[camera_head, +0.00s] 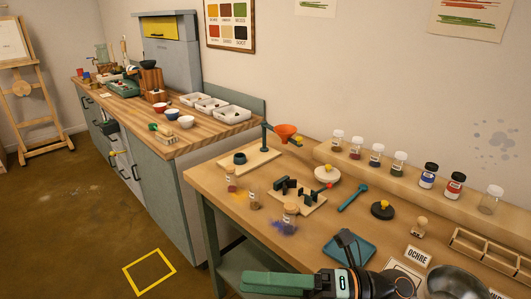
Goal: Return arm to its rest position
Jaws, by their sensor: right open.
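My left gripper is not in view.
A metal bowl (455,283) and an ochre card (418,256) are at the right. Floor at left is mostly clear.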

